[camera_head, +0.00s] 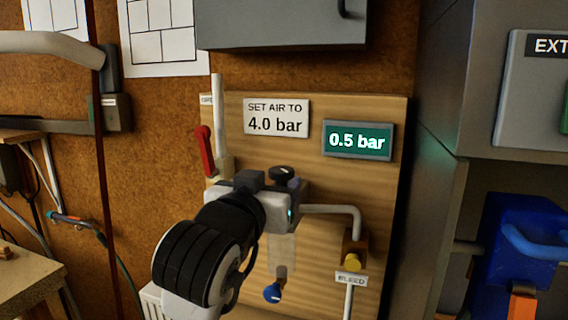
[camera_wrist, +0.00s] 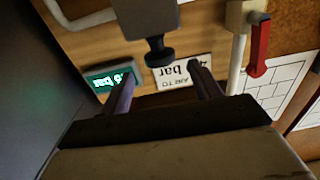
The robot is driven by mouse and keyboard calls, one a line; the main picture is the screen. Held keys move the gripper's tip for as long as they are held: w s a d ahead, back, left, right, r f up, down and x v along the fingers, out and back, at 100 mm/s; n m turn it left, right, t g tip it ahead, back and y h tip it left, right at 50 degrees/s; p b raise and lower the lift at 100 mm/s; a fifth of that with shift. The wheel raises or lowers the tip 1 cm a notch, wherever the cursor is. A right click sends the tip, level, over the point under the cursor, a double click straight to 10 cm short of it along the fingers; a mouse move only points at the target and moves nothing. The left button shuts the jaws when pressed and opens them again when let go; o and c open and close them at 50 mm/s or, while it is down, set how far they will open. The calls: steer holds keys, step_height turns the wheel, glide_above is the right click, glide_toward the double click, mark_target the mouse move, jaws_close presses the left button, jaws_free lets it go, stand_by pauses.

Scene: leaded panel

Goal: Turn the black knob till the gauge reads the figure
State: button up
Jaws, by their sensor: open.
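The black knob (camera_head: 283,173) sits on top of the grey regulator on the wooden panel. In the wrist view, which is upside down, the knob (camera_wrist: 158,50) shows whole, between and beyond the fingertips. The green gauge display (camera_head: 358,141) reads 0.5 bar. The white sign (camera_head: 276,118) reads "SET AIR TO 4.0 bar". My gripper (camera_wrist: 162,82) is open and empty, its two fingers apart and not touching the knob. In the head view my arm and hand cover part of the regulator, and the fingertips are hard to make out.
A red lever (camera_head: 206,150) is on the pipe left of the sign. A pipe leads right to a brass fitting with a yellow knob (camera_head: 353,262) above a "BLEED" label. A blue knob (camera_head: 272,292) hangs below. A grey cabinet (camera_head: 281,22) overhangs the panel.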

mark_target(284, 169)
steer(key=p+x, duration=0.2)
steer(key=x, duration=0.6)
steer(key=shift+w+d+f, duration=0.1)
steer(key=shift+w, duration=0.2)
steer(key=c, duration=0.9)
